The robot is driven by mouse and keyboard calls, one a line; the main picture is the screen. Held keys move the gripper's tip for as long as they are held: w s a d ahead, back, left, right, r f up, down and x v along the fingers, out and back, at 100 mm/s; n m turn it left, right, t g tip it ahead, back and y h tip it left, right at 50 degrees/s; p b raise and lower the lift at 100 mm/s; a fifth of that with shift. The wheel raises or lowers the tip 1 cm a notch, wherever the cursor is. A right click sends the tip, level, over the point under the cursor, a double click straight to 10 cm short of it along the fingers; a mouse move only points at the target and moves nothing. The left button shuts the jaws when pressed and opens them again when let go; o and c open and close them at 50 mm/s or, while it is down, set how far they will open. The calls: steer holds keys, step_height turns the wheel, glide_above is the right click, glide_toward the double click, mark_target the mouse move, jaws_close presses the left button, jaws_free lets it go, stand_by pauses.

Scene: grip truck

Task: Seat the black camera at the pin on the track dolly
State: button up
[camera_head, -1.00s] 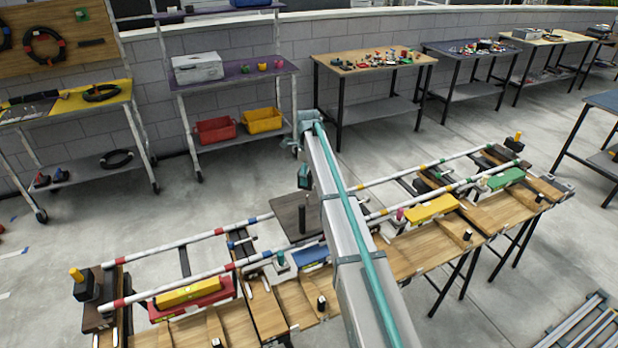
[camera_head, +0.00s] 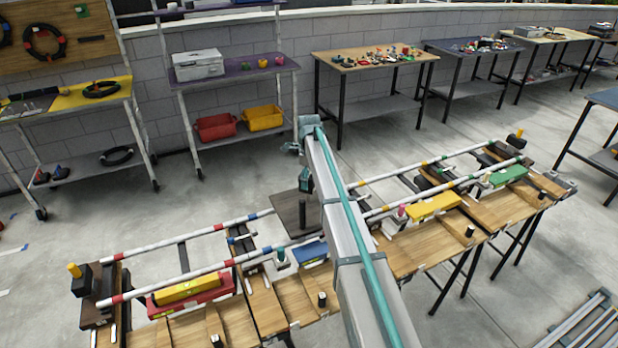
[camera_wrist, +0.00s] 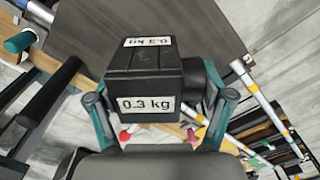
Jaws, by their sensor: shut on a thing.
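The black camera (camera_wrist: 143,68) is a dark box with "0.3 kg" labels, close up in the wrist view. My gripper (camera_wrist: 160,108) is shut on it, with a teal finger on each side. A dark round part, perhaps the lens, shows at its right side. The track dolly (camera_head: 287,208) is a dark flat platform on the white rails in the head view; its grey deck (camera_wrist: 205,30) shows behind the camera in the wrist view. A dark upright pin (camera_head: 302,215) stands on the deck in the head view. My arm hides the camera and part of the dolly there.
White rails (camera_head: 190,234) with coloured bands run along wooden benches. A yellow block (camera_head: 187,289) on a red one, a blue block (camera_head: 309,252), a yellow block (camera_head: 433,207) and a green block (camera_head: 508,176) lie along the near side. Open floor lies behind the rails.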

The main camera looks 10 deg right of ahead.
steer(key=shift+f+b, duration=0.9)
steer(key=shift+f, duration=1.8)
steer(key=o, duration=1.3)
steer(key=shift+f, duration=0.1)
step_height(320, 180, up, 12)
steer(key=shift+r, duration=0.1)
